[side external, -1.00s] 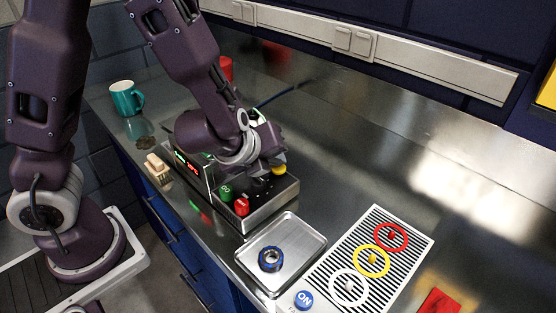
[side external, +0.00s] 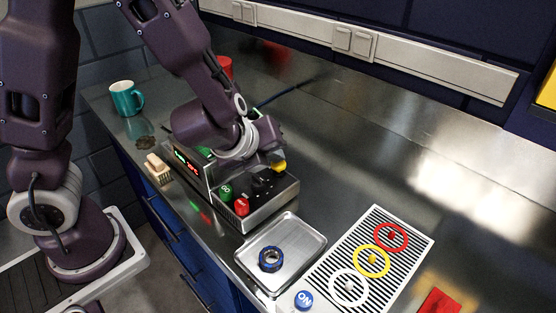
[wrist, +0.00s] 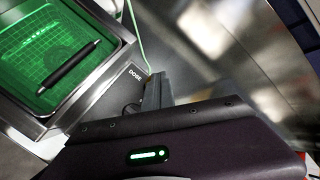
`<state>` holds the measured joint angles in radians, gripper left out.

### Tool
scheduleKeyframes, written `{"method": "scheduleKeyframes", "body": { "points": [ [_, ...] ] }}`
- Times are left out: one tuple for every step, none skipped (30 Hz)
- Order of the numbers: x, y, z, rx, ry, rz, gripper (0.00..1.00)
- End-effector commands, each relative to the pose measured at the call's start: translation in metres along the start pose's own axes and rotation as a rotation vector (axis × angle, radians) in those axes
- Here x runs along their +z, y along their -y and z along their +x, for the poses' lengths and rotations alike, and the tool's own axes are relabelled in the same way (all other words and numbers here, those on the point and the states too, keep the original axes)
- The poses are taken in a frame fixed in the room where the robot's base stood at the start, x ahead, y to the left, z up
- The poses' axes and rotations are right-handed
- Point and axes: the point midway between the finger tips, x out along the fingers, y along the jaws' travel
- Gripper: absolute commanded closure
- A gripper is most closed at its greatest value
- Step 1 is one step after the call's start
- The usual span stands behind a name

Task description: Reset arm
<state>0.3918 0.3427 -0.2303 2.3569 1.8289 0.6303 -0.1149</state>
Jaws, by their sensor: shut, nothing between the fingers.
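My gripper (side external: 274,157) is shut and empty, above the back right part of a metal control box (side external: 262,211). My gripper's dark fingers (wrist: 155,90) also show in the wrist view, beside a panel marked "DOSE". The box has a red-lit display (side external: 187,162), a green button (side external: 226,192), a red button (side external: 242,206) and black knobs (side external: 262,182). A yellow part (side external: 279,166) shows just by the fingertips. I cannot tell whether the fingers touch anything. My wrist hides part of the box top.
A green-lit tray (wrist: 22,88) with a black rod (wrist: 68,67) is in the wrist view. A metal tray (side external: 300,246) holds a blue ring (side external: 271,259). A striped board (side external: 400,258) with coloured rings lies right. A teal mug (side external: 126,98) stands left. The right counter is mostly clear.

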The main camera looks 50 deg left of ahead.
Motion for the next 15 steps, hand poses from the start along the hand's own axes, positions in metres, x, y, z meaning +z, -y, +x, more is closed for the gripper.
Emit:
{"method": "scheduleKeyframes", "body": {
  "points": [
    [0.004,0.005,-0.005,-0.007,0.001,-0.005,1.00],
    [0.007,0.007,-0.008,-0.005,0.003,-0.005,1.00],
    [0.009,0.010,-0.011,-0.007,0.003,-0.005,1.00],
    [0.011,0.012,-0.014,-0.007,0.003,-0.005,1.00],
    [0.013,0.014,-0.017,-0.009,0.004,-0.005,1.00],
    [0.016,0.017,-0.021,-0.009,0.003,-0.006,1.00],
    [0.018,0.019,-0.023,-0.008,0.005,-0.007,1.00],
    [0.020,0.020,-0.025,-0.007,0.006,-0.006,1.00],
    [0.022,0.022,-0.028,-0.008,0.005,-0.006,1.00],
    [0.023,0.023,-0.029,-0.008,0.005,-0.004,1.00],
    [0.023,0.024,-0.030,-0.008,0.004,-0.005,1.00],
    [0.024,0.025,-0.031,-0.009,0.003,-0.002,1.00],
    [0.024,0.025,-0.032,-0.009,0.003,-0.002,1.00],
    [0.024,0.025,-0.032,-0.009,0.003,-0.002,1.00],
    [0.024,0.025,-0.032,-0.008,0.003,-0.002,1.00]
  ]
}}
